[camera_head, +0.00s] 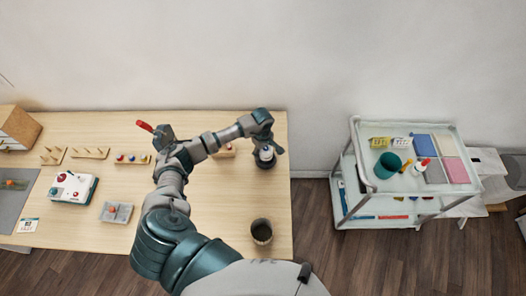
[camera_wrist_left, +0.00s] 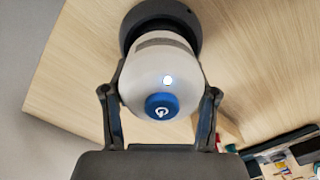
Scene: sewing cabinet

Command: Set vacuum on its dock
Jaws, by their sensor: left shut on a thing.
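The vacuum (camera_wrist_left: 152,70) is a small white rounded body with a blue power button and a lit white spot. It also shows in the head view (camera_head: 266,154), at the right back of the table. My left gripper (camera_wrist_left: 160,95) is shut on it, one finger on each side; in the head view the gripper (camera_head: 267,146) is just above it. A dark round dock (camera_wrist_left: 197,12) shows at the vacuum's far end, and its dark edge also shows under the vacuum in the head view (camera_head: 264,164). I cannot tell whether they touch. My right gripper is out of view.
A dark cup (camera_head: 261,231) stands at the table's front right. A white box with buttons (camera_head: 73,187), a grey block (camera_head: 116,212) and peg racks (camera_head: 90,153) are on the left. A white cart (camera_head: 400,180) stands beyond a floor gap. Bare tabletop lies before the dock.

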